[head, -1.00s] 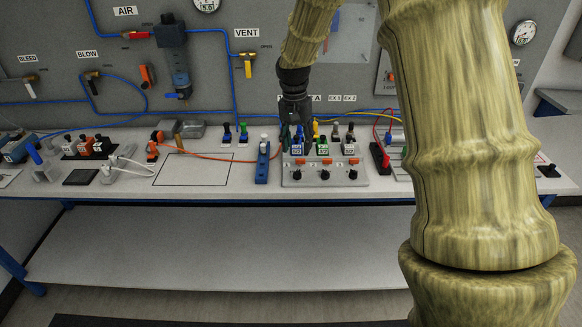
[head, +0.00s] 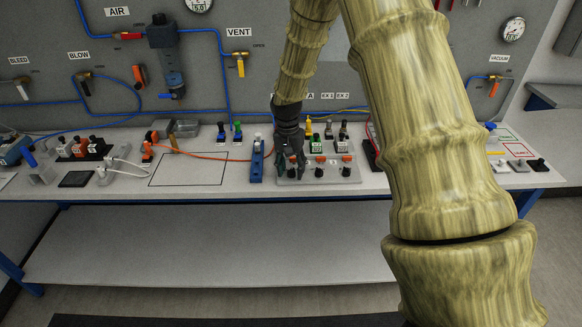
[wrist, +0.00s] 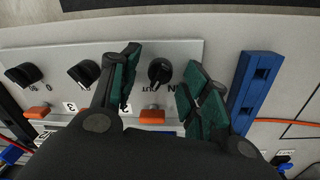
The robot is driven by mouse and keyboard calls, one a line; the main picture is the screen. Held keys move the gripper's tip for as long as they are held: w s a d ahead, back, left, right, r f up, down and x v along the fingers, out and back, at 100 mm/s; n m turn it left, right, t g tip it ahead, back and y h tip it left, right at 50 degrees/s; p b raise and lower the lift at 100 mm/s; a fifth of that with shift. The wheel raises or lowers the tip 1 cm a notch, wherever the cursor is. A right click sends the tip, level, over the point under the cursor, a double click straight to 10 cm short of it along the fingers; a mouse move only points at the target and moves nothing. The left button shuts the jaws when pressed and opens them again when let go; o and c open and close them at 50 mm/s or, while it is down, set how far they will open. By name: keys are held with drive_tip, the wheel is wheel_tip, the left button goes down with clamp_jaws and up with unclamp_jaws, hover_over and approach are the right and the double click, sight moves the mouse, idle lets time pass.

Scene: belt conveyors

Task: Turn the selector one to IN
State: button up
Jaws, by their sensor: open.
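Selector one (wrist: 160,71) is a round black knob on the light grey panel (head: 303,180). In the wrist view it lies between my two green-padded fingers, with OUT and part of IN lettered beside it. Which way its pointer faces is not clear. My gripper (head: 290,168) is open over the panel's left end in the head view and hides selector one there. In the wrist view my gripper (wrist: 163,76) has one finger on each side of the knob; contact is not visible. Two similar black knobs sit farther along, the middle one (wrist: 84,72) and the far one (wrist: 24,75).
An orange block (wrist: 152,116) sits beside selector one. A blue bar (wrist: 255,85) stands close beyond one finger; it also shows left of my gripper in the head view (head: 257,162). Coloured connectors (head: 316,143) stand behind the knobs. An outlined bench area (head: 190,169) is clear.

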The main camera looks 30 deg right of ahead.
drive_tip(key=shift+f, duration=0.1)
clamp_jaws()
idle(0.4)
drive_tip(key=n+p, duration=0.2)
drive_tip(key=n, duration=0.3)
drive_tip(key=shift+a+n, duration=0.1)
drive_tip(key=shift+n, duration=0.2)
drive_tip(key=n+p, duration=0.1)
drive_tip(key=n, duration=0.5)
drive_tip(key=shift+t+p, duration=0.3)
drive_tip(key=shift+n, duration=0.3)
unclamp_jaws()
